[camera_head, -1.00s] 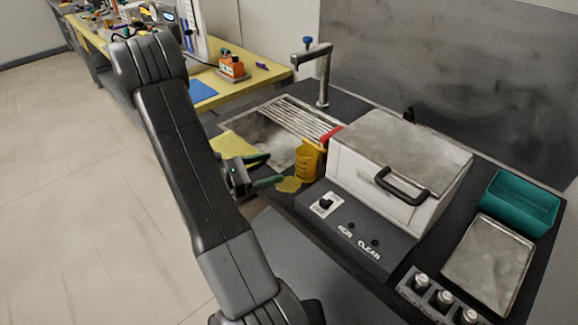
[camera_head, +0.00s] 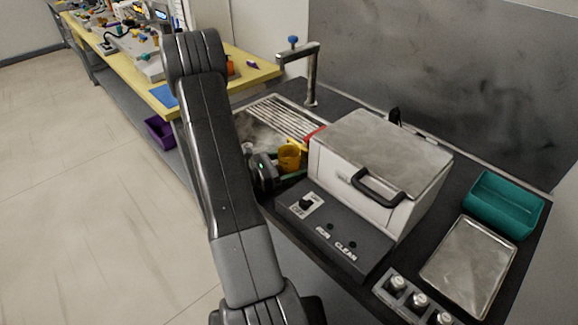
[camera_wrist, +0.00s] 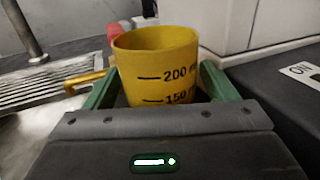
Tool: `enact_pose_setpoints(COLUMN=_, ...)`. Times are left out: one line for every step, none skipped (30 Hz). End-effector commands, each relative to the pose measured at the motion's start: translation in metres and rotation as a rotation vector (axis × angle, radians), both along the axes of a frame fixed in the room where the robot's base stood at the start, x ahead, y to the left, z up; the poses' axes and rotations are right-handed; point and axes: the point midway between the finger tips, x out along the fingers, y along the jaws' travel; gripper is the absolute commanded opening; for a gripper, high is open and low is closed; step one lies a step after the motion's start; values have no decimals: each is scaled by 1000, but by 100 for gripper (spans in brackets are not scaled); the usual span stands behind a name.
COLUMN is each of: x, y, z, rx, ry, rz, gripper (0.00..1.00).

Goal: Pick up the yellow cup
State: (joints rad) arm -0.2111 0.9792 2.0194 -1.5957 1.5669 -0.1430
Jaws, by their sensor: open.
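The yellow cup (camera_head: 290,156) stands beside the white box on the dark counter, near the sink. In the wrist view the yellow cup (camera_wrist: 158,70) is upright, with black volume marks and a handle on its left side. My gripper (camera_head: 282,172) is at the cup. In the wrist view the green fingers of my gripper (camera_wrist: 160,92) lie on either side of the cup, which sits between them. The fingers are open. The lower part of the cup is hidden behind my gripper body, and I cannot tell whether the fingers touch it.
The white box (camera_head: 350,190) with a black handle stands close to the right of the cup. A sink with a slatted drainer (camera_head: 286,116) and a metal tap (camera_head: 312,75) lie behind. A teal bin (camera_head: 505,207) and metal tray (camera_head: 468,262) are at the right.

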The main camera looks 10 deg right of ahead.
Motion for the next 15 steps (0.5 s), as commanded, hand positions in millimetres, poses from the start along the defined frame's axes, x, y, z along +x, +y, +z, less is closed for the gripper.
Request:
enact_pose_setpoints(x=0, y=0, z=0, rx=0, ry=0, rz=0, gripper=79)
enact_pose_setpoints(x=0, y=0, z=0, rx=0, ry=0, rz=0, gripper=79)
enact_pose_setpoints(x=0, y=0, z=0, rx=0, ry=0, rz=0, gripper=73)
enact_pose_setpoints(x=0, y=0, z=0, rx=0, ry=0, rz=0, gripper=68)
enact_pose_setpoints(x=0, y=0, z=0, rx=0, ry=0, rz=0, gripper=62)
enact_pose_setpoints(x=0, y=0, z=0, rx=0, ry=0, rz=0, gripper=54)
enact_pose_setpoints(x=0, y=0, z=0, rx=0, ry=0, rz=0, gripper=48)
enact_pose_setpoints(x=0, y=0, z=0, rx=0, ry=0, rz=0, gripper=42)
enact_pose_setpoints(x=0, y=0, z=0, rx=0, ry=0, rz=0, gripper=34)
enact_pose_setpoints(x=0, y=0, z=0, rx=0, ry=0, rz=0, gripper=28)
enact_pose_setpoints(x=0, y=0, z=0, rx=-1, ry=0, rz=0, gripper=26)
enact_pose_setpoints(x=0, y=0, z=0, rx=-1, ry=0, rz=0, gripper=26)
enact_pose_setpoints(x=0, y=0, z=0, rx=-1, ry=0, rz=0, gripper=26)
enact_pose_setpoints(x=0, y=0, z=0, rx=-1, ry=0, rz=0, gripper=26)
enact_pose_setpoints(x=0, y=0, z=0, rx=-1, ry=0, rz=0, gripper=26)
